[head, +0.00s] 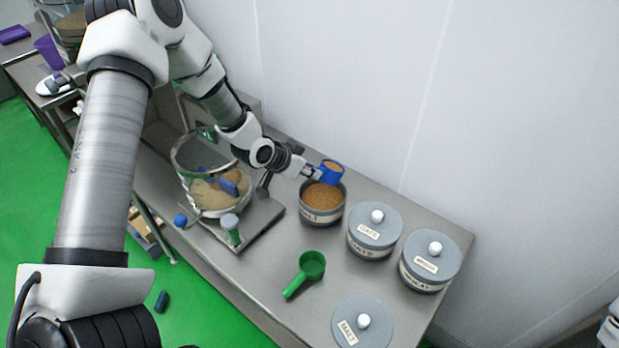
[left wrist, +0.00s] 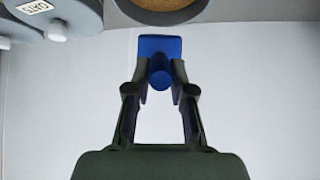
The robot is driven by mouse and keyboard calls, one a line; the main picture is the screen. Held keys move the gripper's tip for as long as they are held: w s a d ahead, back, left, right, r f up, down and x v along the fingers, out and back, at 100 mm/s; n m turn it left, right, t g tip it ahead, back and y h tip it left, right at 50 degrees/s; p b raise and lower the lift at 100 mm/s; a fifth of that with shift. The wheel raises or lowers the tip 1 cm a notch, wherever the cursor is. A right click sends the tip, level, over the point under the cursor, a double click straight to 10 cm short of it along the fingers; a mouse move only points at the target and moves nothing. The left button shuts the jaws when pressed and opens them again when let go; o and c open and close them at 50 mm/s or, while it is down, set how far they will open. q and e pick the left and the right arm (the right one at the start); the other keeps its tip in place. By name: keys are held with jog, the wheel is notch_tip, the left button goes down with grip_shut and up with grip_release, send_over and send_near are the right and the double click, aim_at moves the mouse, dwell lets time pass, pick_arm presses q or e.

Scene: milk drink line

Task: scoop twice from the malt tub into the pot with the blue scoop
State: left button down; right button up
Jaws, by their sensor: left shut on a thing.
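My left gripper (head: 313,173) is shut on the handle of the blue scoop (head: 331,176), which also shows between the fingers in the left wrist view (left wrist: 160,48). The scoop is held above the back rim of the open malt tub (head: 307,215), and brown powder shows in its cup. The tub holds brown powder; its label is partly legible. The clear pot (head: 181,157) stands left of the tub with tan powder inside and blue parts showing in or through it. My right gripper is not in view.
A green scoop (head: 312,265) lies on the steel bench (head: 270,270). Two lidded tubs (head: 375,238) (head: 430,268) stand right of the malt tub. A loose grey lid (head: 375,338) lies near the front edge. A wall (head: 500,120) rises behind the bench.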

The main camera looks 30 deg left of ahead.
pick_arm(q)
jog(key=shift+r+t+h+b, duration=0.4)
jog(key=shift+r+t+b, duration=0.05)
jog(key=shift+t+b, duration=0.65)
jog(key=r+t+h+b, duration=0.1)
jog(key=r+t+b, duration=0.1)
jog(key=b, duration=0.2)
jog(key=shift+t, duration=0.4)
jog(key=shift+r, duration=0.4)
